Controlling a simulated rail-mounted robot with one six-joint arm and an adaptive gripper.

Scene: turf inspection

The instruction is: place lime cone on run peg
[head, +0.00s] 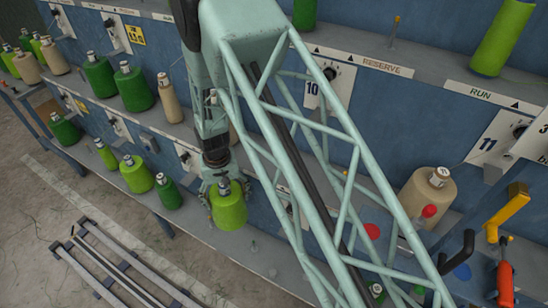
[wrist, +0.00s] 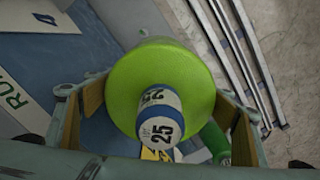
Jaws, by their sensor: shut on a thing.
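The lime cone (head: 229,212) is between the fingers of my gripper (head: 222,195) in the head view, over the edge of the lower shelf. In the wrist view the cone (wrist: 160,70) fills the middle, its white and blue core marked 25. My gripper's fingers (wrist: 165,105) are shut on it from both sides. A RUN label (wrist: 16,98) shows at the left of the wrist view. Small bare pegs (head: 252,246) seem to stand on the lower shelf just right of the cone; I cannot tell which is the run peg.
Green and lime cones (head: 135,174) stand on the lower shelf to the left. A tan cone (head: 428,192) and coloured knobs and handles (head: 508,211) are at the right. Another RUN label (head: 480,94) is on the upper shelf. Metal rails (head: 110,262) lie on the floor.

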